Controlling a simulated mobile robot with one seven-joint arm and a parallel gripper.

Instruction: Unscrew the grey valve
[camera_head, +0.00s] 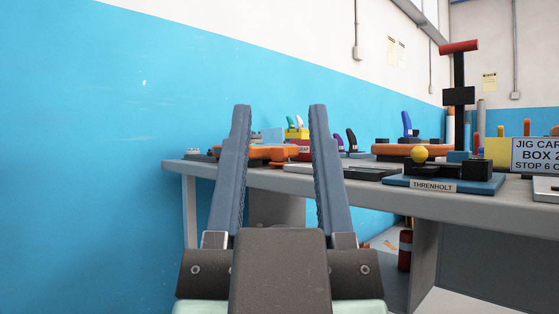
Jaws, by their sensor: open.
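My gripper (279,112) is in the lower middle, pointing forward and slightly up. Its two long blue-grey fingers are spread apart, with nothing held between them. Beyond the fingers, on a grey workbench (385,191), lies an orange board (270,153), partly hidden by the left finger. A second orange board (413,150) lies farther right. I cannot make out a grey valve for certain; small grey parts (194,153) at the bench's left end are too small to tell.
A yellow labelled box (497,152) is right. The blue wall (90,150) fills the left.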

